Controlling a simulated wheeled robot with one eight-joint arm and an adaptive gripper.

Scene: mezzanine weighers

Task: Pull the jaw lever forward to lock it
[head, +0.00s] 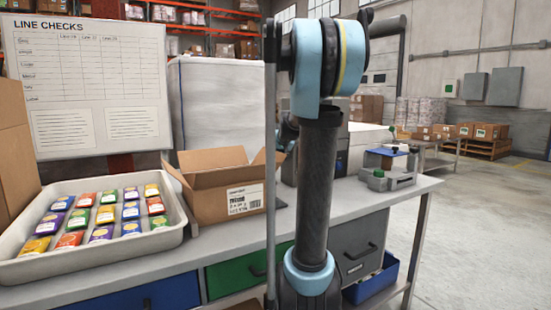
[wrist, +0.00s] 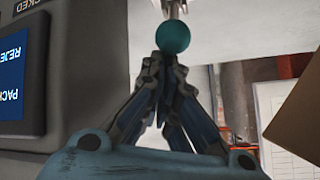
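In the wrist view, a round teal knob (wrist: 172,37) sits on a thin metal stem at the top centre; it looks like the end of the jaw lever. My gripper (wrist: 166,62) points at it, its two dark fingers drawn together at the tips just below the knob. The whole knob shows clear of the fingers; I cannot tell whether the tips touch it. In the head view my arm stands upright in front of the bench and hides the lever and most of my gripper.
A dark panel with a blue screen (wrist: 14,75) is close at left in the wrist view. On the bench (head: 195,255) are a tray of packets (head: 170,240) and an open carton (head: 220,205). A small fixture (head: 392,181) stands at the right end.

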